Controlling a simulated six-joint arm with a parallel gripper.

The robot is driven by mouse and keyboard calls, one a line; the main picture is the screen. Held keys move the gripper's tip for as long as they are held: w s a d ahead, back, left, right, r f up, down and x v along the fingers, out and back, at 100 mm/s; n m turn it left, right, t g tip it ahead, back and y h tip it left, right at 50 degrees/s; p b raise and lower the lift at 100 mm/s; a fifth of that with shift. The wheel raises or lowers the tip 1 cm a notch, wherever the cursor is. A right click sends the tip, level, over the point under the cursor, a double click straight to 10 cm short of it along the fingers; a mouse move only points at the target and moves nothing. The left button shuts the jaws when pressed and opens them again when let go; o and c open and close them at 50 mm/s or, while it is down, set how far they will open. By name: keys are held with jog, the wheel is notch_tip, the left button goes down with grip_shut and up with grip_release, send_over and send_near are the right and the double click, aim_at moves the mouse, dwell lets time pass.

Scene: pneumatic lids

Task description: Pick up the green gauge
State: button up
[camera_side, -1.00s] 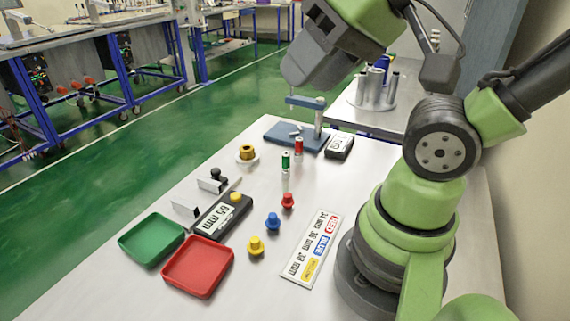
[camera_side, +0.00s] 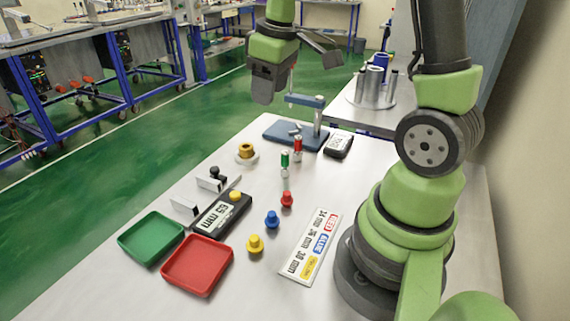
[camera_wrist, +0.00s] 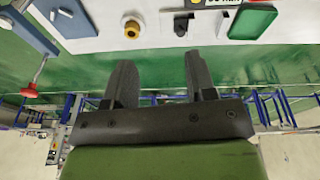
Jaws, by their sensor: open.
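The green gauge (camera_side: 285,162) stands upright near the middle of the table in the side view, a small green-topped cylinder on a pale lower part. A similar red-topped gauge (camera_side: 297,146) stands just behind it to the right. My gripper (camera_side: 262,98) is high above the far edge of the table, well apart from the green gauge. In the wrist view my gripper (camera_wrist: 157,72) shows two dark fingers spread apart with nothing between them. I cannot make out the green gauge in the wrist view.
A blue fixture (camera_side: 296,135) stands at the back. A yellow ring piece (camera_side: 246,152), a black display (camera_side: 221,214), green tray (camera_side: 152,240) and red tray (camera_side: 197,266) lie left. Yellow, blue and red knobs (camera_side: 273,221) and a label card (camera_side: 310,247) lie in front.

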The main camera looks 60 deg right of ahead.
jog(key=d+f, duration=0.2)
jog(key=f, duration=0.1)
jog(key=d+f+n+g, duration=0.1)
jog(key=d+f, duration=0.1)
jog(key=w+d+f+n+g, duration=0.1)
jog(key=d+f, duration=0.1)
jog(key=f, duration=0.1)
jog(key=shift+d+f, duration=0.15)
jog(key=shift+f, duration=0.2)
send_over(285, 152)
jog(key=shift+n, duration=0.3)
notch_tip(285, 152, down, 5)
jog(key=shift+w+r, duration=0.15)
jog(key=shift+r, duration=0.05)
notch_tip(285, 152, down, 6)
grip_shut()
